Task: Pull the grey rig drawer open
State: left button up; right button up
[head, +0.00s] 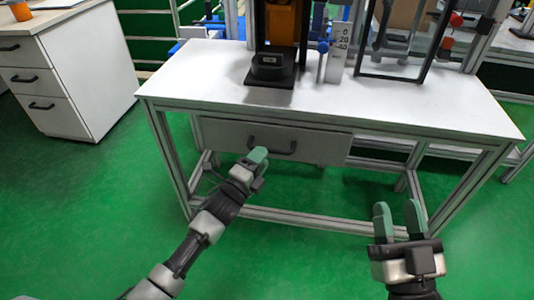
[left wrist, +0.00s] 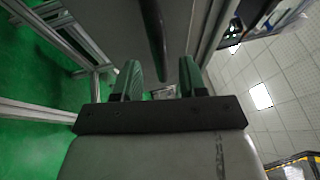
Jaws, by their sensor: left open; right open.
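The grey rig drawer (head: 325,146) sits under the white table top, and its front looks flush with the frame, closed. Its dark bar handle (head: 285,151) is on the front; the left wrist view shows the handle (left wrist: 154,35) running lengthwise ahead of my fingers. My left gripper (head: 254,160) is open and empty, with its fingertips just in front of the handle's left part in the head view. In the left wrist view my left gripper (left wrist: 159,75) has its fingers on either side of the handle's line; contact cannot be told. My right gripper (head: 398,214) is open and empty, low at the right.
The white table (head: 190,82) carries a black block on a base (head: 270,68) and a dark upright frame (head: 395,76). Metal legs and a low crossbar surround the drawer. A white cabinet (head: 75,70) stands at the left. The green floor in front is clear.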

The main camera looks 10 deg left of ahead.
pick_arm(q)
jog(key=shift+b+x, duration=0.35)
jog(key=shift+x, duration=1.4)
pick_arm(e)
jog(key=shift+s+r+t+y, duration=0.2)
jog(key=shift+s+r+t, duration=0.2)
jog(key=shift+r+t, duration=0.25)
jog(key=shift+s+r+t+y, duration=0.2)
jog(key=shift+s+r+t, duration=0.25)
jog(key=shift+t, duration=0.2)
pick_arm(q)
grip_shut()
